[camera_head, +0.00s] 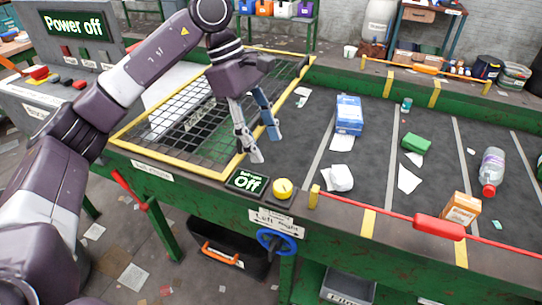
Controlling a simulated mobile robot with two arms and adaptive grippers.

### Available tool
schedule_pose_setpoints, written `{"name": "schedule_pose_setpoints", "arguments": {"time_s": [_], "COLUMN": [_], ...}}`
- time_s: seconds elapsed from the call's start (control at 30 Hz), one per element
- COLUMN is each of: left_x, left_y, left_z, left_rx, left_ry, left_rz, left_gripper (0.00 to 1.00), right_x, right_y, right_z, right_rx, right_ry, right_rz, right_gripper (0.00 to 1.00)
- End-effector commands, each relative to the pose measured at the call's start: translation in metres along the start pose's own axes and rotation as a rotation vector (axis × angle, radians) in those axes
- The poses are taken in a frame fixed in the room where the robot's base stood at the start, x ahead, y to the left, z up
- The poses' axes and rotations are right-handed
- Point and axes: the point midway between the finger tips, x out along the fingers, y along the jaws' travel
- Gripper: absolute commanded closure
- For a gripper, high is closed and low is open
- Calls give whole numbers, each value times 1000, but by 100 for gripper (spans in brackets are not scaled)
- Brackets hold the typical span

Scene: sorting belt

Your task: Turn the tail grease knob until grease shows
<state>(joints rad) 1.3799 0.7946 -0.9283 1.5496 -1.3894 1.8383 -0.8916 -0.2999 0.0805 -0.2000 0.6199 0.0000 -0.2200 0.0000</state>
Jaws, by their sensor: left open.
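I cannot tell for sure which control is the tail grease knob, and I see no grease. A round yellow knob (282,188) sits on the green belt frame, beside a small display (247,182) that ends in "Off". A blue handwheel (277,240) is on the frame's front below a white label (276,221) reading "Left Right". My left gripper (265,146) is open and empty, pointing down. In the picture it is just above the display and yellow knob, apparently not touching them. My right gripper is out of view.
A yellow-edged mesh guard (176,172) lies left of the dark belt (372,185). On the belt are a blue box (349,114), a bottle (491,168), a carton (461,209) and scraps. A red pull cord handle (438,227) runs along the front edge.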

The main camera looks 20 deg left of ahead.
Motion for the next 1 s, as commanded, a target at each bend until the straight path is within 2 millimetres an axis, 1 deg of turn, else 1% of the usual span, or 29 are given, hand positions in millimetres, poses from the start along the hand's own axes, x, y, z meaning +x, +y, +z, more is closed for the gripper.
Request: {"name": "schedule_pose_setpoints", "arguments": {"time_s": [0.03, 0.13, 0.43, 0.57, 0.67, 0.87, 1.0], "left_x": [-5, -9, -9, -9, -6, 7, 17], "left_y": [0, 0, 0, 1, 3, 6, 6], "left_z": [0, 0, 0, 4, 9, 20, 26], "left_rx": [0, 1, -1, -60, -194, -595, -877], "left_ry": [0, 0, 0, 16, 52, 156, 223], "left_rz": [2, 2, 0, -3, -5, 26, 79], "left_gripper": [51, 51, 50, 50, 50, 50, 50], "right_x": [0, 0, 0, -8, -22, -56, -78], "right_y": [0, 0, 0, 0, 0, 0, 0], "right_z": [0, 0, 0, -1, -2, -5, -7], "right_rx": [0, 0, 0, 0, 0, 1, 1], "right_ry": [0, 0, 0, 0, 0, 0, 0], "right_rz": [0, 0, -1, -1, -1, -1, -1], "right_gripper": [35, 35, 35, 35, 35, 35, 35]}}
